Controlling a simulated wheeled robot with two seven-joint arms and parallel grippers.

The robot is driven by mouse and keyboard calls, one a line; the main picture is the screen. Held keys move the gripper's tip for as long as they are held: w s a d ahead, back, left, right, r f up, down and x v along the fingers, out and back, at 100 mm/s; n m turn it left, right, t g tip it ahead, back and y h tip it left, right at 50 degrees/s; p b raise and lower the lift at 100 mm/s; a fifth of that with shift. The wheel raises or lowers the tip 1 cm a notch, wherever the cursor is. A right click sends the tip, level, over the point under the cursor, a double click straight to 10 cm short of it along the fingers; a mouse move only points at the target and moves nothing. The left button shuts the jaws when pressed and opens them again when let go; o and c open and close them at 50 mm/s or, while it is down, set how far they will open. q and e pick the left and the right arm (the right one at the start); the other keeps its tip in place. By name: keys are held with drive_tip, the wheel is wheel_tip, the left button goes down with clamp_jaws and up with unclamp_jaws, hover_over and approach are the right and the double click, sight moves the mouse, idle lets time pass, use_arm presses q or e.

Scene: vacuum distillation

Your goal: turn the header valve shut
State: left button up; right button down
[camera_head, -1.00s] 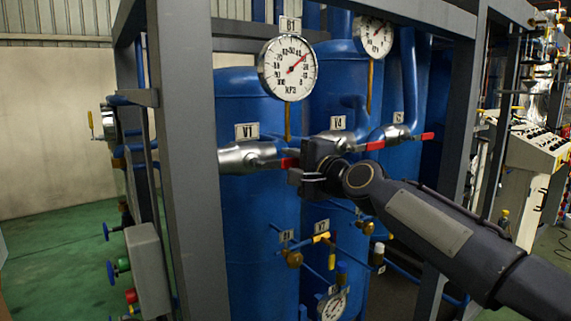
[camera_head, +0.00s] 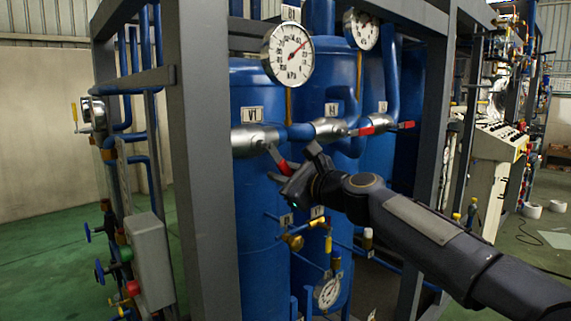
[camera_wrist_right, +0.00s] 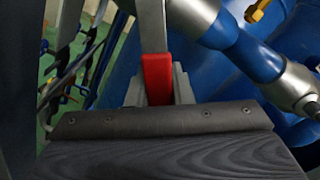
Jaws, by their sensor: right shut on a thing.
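The valve labelled V1 (camera_head: 253,139) is a silver body on a horizontal blue pipe. Its lever has a red grip (camera_head: 284,167) and slants down and to the right from the body. My right gripper (camera_head: 296,176) is shut on this red grip, below and right of the valve body. In the right wrist view the red grip (camera_wrist_right: 157,78) sits between the two grey fingers, with its bare metal lever running up out of the picture. The grip's far end is hidden by the gripper. My left gripper is not in view.
Two more red-handled valves (camera_head: 365,131) (camera_head: 407,125) lie right along the pipe, handles roughly level. A round gauge (camera_head: 288,54) hangs above V1. A grey frame post (camera_head: 205,160) stands close left. Smaller brass valves (camera_head: 294,242) sit below the gripper.

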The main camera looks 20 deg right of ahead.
drive_tip(key=shift+s+a+f+m+p, duration=0.25)
drive_tip(key=shift+a+m, duration=0.5)
drive_tip(key=shift+m, duration=0.45)
drive_tip(key=shift+s+a+f+m+p, duration=0.25)
drive_tip(key=shift+a+m, duration=0.5)
drive_tip(key=shift+m, duration=0.45)
drive_tip(key=shift+s+a+f+m+p, duration=0.15)
drive_tip(key=shift+s+a+f+m, duration=0.2)
drive_tip(key=shift+a+m, duration=0.65)
drive_tip(key=shift+d+m, duration=0.15)
drive_tip(key=shift+m, duration=0.15)
drive_tip(key=c, duration=1.3)
unclamp_jaws()
drive_tip(key=shift+d, duration=0.1)
drive_tip(key=v, duration=0.7)
drive_tip(key=shift+s+d, duration=0.1)
drive_tip(key=shift+s, duration=0.25)
